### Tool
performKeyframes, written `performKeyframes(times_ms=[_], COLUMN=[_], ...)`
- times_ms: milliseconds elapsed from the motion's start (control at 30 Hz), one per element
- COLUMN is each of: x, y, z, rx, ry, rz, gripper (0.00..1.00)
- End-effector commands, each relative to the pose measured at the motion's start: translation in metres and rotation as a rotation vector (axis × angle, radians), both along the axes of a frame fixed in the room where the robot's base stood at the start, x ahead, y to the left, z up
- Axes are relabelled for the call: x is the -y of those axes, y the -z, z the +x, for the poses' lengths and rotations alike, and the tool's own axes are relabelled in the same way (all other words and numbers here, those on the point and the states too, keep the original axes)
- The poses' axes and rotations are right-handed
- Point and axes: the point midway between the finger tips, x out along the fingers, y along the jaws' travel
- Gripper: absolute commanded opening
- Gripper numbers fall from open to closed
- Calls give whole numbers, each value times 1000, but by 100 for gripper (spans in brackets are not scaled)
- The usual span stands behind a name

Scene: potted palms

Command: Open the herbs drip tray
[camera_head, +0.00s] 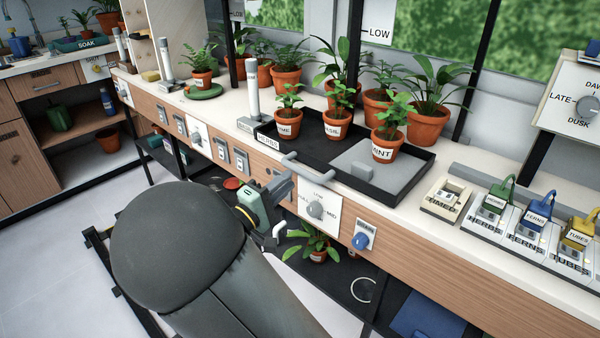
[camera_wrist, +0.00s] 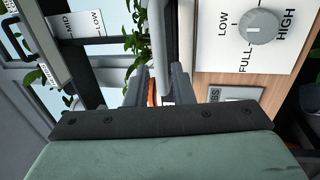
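The herbs drip tray (camera_head: 290,150) is a black tray on the counter, with a HERBS label at its left end and a grey bar handle (camera_head: 325,172) along its front. Three labelled potted herbs stand in it, including basil (camera_head: 334,125) and mint (camera_head: 387,148). My gripper (camera_head: 283,184) is just in front of the handle's left part. In the wrist view my gripper (camera_wrist: 159,85) has its two fingers apart, with the grey handle (camera_wrist: 160,40) lying ahead between them. I cannot tell whether they touch it.
A LOW–MID–FULL dial (camera_head: 316,210) and a blue knob (camera_head: 362,240) sit on the counter front below the tray. A timer (camera_head: 447,198) and labelled switches stand at right. More potted plants (camera_head: 427,120) line the back. A shelf plant (camera_head: 314,243) sits below.

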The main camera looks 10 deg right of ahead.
Motion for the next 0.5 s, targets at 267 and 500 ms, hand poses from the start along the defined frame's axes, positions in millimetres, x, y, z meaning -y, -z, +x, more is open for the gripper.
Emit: performKeyframes(times_ms=[267, 500], x=[38, 46], y=[-8, -11], z=[25, 32], rx=[0, 0], ry=[3, 0], rz=[0, 0], gripper=[22, 22])
